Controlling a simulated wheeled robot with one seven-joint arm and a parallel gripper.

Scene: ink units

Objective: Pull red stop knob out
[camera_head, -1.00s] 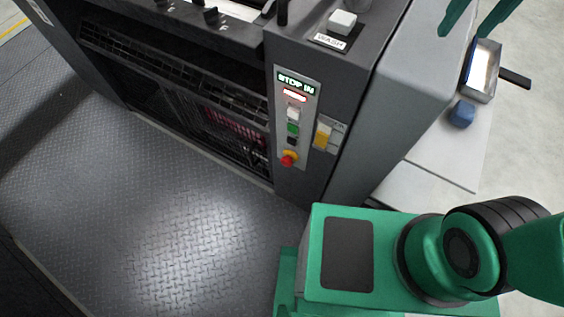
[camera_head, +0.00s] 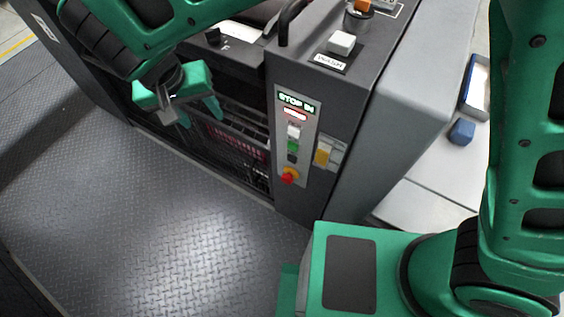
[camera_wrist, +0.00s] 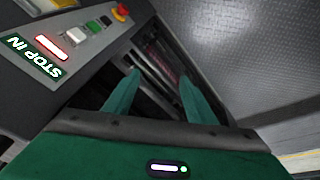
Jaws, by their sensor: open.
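The red stop knob (camera_head: 288,176) sits on a yellow base at the bottom of the grey control panel (camera_head: 311,112) on the machine's front. Above it are a green button, a white button, a lit red strip and a sign reading "STOP IN". My gripper (camera_head: 200,118) is to the left of the panel, in front of the machine's dark opening, apart from the knob and empty. In the wrist view the knob (camera_wrist: 121,12) is at the top, beyond the spread green fingers (camera_wrist: 158,88), and the fingers touch nothing that I can see.
A yellow switch (camera_head: 323,152) is right of the panel. A blue block (camera_head: 461,131) lies on the white surface at right. The metal floor (camera_head: 150,230) in front is clear.

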